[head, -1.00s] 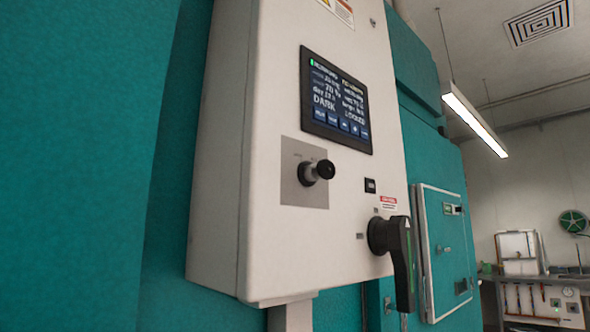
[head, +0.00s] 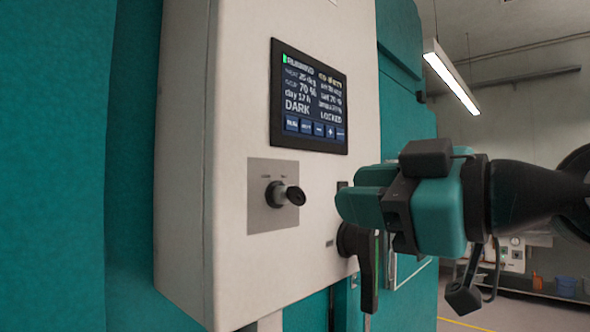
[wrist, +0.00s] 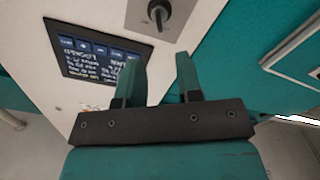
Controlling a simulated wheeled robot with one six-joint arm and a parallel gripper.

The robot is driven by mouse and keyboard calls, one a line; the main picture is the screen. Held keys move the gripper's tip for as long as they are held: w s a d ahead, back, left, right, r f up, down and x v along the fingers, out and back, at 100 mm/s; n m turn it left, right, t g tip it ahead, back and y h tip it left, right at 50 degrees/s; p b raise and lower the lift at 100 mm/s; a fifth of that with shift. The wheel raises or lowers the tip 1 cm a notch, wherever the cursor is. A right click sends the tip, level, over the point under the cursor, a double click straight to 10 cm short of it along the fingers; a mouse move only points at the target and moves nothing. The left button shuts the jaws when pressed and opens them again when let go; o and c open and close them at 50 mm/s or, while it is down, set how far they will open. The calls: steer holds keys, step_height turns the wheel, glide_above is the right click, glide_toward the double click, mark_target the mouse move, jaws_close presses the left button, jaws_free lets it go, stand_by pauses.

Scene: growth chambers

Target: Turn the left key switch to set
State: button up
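The key switch (head: 285,194), a round barrel with a black key head sticking out, is on a grey plate (head: 262,222) on the white control box (head: 230,120). Its small position labels are too blurred to read. It is the only key switch I see. My gripper (head: 350,193) is to the right of the key, in front of the box and apart from the key. In the wrist view the gripper fingers (wrist: 158,72) are spread with nothing between them. The key (wrist: 160,12) shows beyond the fingertips at the top edge.
A screen (head: 309,97) above the key reads DARK and LOCKED. A large black rotary handle (head: 367,268) sits low on the box, partly behind my gripper. Teal chamber walls (head: 55,160) flank the box. Space in front of the key looks free.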

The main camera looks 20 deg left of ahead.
mark_target(304, 192)
steer(key=p+x, duration=0.4)
steer(key=x, duration=0.5)
steer(key=shift+a, duration=0.15)
steer(key=shift+w+a, duration=0.15)
steer(key=shift+a, duration=0.15)
steer(key=c, duration=0.6)
